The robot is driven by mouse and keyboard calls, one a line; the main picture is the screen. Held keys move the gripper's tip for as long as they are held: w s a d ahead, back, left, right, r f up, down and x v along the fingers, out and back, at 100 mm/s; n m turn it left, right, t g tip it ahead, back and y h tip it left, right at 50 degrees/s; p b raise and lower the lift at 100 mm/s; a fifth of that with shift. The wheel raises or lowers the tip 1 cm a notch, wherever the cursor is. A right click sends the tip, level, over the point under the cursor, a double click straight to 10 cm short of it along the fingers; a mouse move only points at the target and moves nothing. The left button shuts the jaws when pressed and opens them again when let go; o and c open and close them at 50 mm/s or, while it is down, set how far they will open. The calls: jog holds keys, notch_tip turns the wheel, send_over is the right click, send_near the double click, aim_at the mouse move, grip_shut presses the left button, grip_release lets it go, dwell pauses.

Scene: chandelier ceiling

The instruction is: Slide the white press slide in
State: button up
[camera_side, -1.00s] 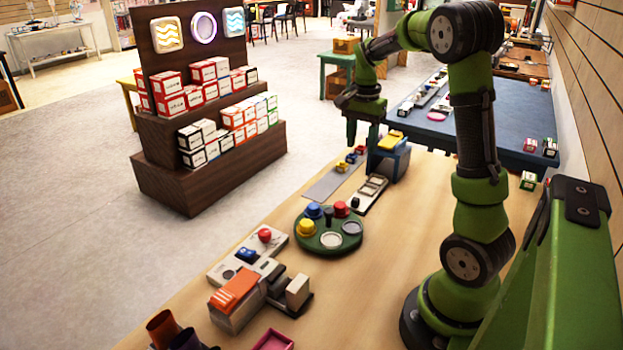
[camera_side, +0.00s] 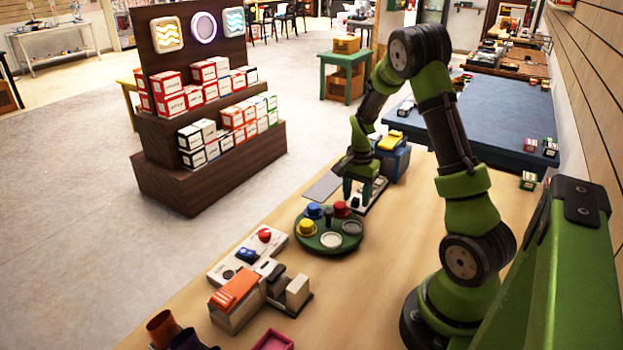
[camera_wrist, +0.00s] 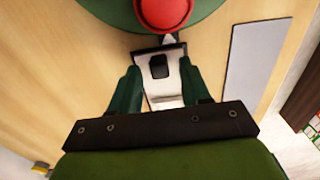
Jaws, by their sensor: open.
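A pale slide unit with a black knob (camera_wrist: 158,67) lies on the bench behind the round green turntable. The unit's pale body (camera_side: 376,190) shows partly in the side view; my fingers hide some of it. My gripper (camera_side: 358,197) is low over this unit. In the wrist view my gripper (camera_wrist: 160,76) is open, with one green finger on each side of the pale strip and black knob. I cannot tell whether the fingers touch it. A white block (camera_side: 298,290) sits on a dark base beside the orange-topped machine (camera_side: 236,292), far from my gripper.
The green turntable (camera_side: 328,240) with coloured knobs is close to my gripper; its red knob (camera_wrist: 165,12) shows in the wrist view. A blue box with a yellow top (camera_side: 392,141) stands behind. A grey plate (camera_wrist: 257,62) lies beside the unit. The bench right of the turntable is clear.

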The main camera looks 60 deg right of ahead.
grip_shut()
dwell(0.3)
jog(key=d, duration=0.9)
grip_release()
